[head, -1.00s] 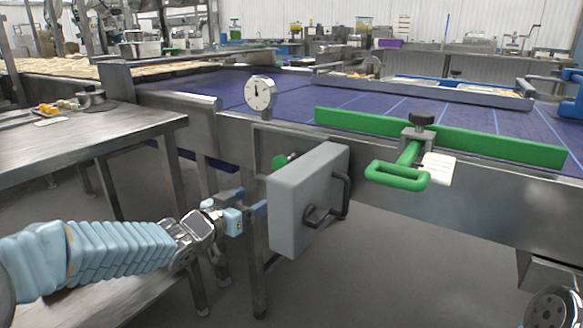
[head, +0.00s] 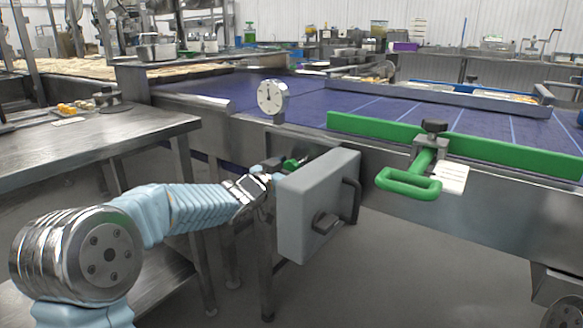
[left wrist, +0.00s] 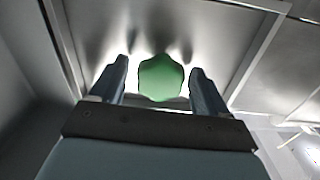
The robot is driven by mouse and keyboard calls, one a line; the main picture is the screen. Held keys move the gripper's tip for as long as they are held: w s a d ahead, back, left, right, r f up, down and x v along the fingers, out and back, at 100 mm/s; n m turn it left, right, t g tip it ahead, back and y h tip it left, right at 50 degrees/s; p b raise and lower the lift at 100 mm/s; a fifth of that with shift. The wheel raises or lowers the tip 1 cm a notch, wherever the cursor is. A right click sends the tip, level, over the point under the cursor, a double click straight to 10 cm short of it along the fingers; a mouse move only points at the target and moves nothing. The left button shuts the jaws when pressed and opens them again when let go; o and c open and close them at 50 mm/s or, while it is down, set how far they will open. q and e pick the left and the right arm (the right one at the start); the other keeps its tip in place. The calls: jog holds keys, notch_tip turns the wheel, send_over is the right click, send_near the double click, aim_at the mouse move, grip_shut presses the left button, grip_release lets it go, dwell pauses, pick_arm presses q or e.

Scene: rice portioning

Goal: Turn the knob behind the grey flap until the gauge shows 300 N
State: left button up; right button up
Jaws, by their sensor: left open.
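The grey flap (head: 318,205) stands swung open in front of the conveyor side, with a black handle on its face. Behind it the green knob (head: 292,164) shows in part at the flap's upper left edge. In the left wrist view the green knob (left wrist: 160,78) lies between the two fingers of my left gripper (left wrist: 159,82), with a gap on each side. My left gripper (head: 278,172) is open, its fingers partly hidden by the flap in the head view. The round white gauge (head: 271,96) stands above; its dark needle points about straight up, and its numbers are too small to read.
A green guide rail (head: 465,150) with a green handle (head: 408,184) lies right of the flap over the blue belt (head: 225,88). A steel table (head: 90,135) stands at the left, near my left arm. The floor right of the flap is clear.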

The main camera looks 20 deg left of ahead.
pick_arm(q)
jog(key=c, duration=1)
jog(key=shift+m+b, duration=0.3)
jog(key=shift+b, duration=0.05)
jog(key=shift+f+m+b, duration=0.15)
jog(key=shift+m+b, duration=0.8)
jog(key=shift+m, duration=0.15)
jog(key=m+b, duration=0.2)
jog(key=m, duration=0.1)
jog(key=shift+d+m, duration=0.1)
jog(key=shift+m, duration=0.2)
jog(key=m+b, duration=0.2)
jog(key=m, duration=0.1)
jog(key=shift+m, duration=0.3)
jog(key=shift+d+m+b, duration=0.1)
jog(key=shift+m+b, duration=0.6)
jog(key=shift+m, duration=1.2)
